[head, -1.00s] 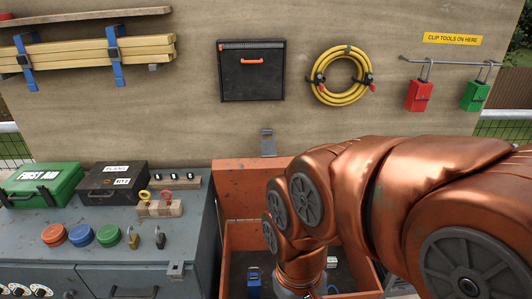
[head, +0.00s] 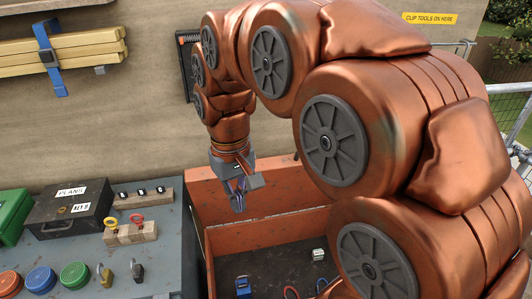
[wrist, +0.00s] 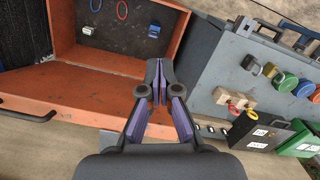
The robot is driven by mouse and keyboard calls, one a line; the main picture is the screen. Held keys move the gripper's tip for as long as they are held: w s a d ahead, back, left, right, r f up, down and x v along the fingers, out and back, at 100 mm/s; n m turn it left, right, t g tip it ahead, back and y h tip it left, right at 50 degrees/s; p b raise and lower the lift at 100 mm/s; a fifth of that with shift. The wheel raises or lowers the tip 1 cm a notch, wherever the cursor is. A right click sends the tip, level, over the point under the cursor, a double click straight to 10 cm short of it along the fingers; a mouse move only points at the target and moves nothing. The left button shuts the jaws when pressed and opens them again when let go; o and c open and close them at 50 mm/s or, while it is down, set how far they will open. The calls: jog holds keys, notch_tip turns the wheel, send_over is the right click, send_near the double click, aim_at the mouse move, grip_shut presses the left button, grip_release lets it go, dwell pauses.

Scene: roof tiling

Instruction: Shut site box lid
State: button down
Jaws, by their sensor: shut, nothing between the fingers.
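The site box (head: 265,235) is orange, with a dark inside, and stands right of the grey bench. Its orange lid (head: 285,190) is raised, standing up at the back of the box; my arm hides its right part. My gripper (head: 238,203) is shut and empty, pointing down in front of the lid's left part in the head view. In the wrist view my gripper's fingers (wrist: 160,78) are together over the box's edge. The box's inner wall (wrist: 82,58) shows there too. I cannot tell whether the fingers touch the lid.
The grey bench (head: 165,225) on the left holds a black plans case (head: 70,208), padlocks and coloured buttons (head: 74,275). A blue padlock (head: 243,287) lies in the box. The wooden board (head: 130,120) stands close behind the lid.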

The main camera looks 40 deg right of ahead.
jog(key=w+d+r+m+t+p, duration=0.1)
jog(key=w+d+r, duration=0.35)
jog(key=w, duration=0.35)
jog(key=w+d+r+m+p, duration=0.1)
jog(key=w+d+r, duration=0.2)
jog(key=w+d, duration=0.4)
jog(key=w+d+r+m, duration=0.1)
jog(key=w+d+m, duration=0.1)
jog(key=w+d, duration=0.9)
jog(key=shift+t+h, duration=0.3)
jog(key=shift+t, duration=0.1)
jog(key=shift+s+d+f+p, duration=0.2)
jog(key=shift+s+f, duration=0.5)
jog(key=shift+f, duration=2.8)
jog(key=shift+s+d+f+p, duration=0.15)
jog(key=shift+s+f, duration=0.55)
jog(key=shift+f, duration=2.85)
jog(key=shift+s+d+f+p, duration=0.2)
jog(key=shift+s+f, duration=0.5)
jog(key=shift+f, duration=2.8)
jog(key=shift+s, duration=0.1)
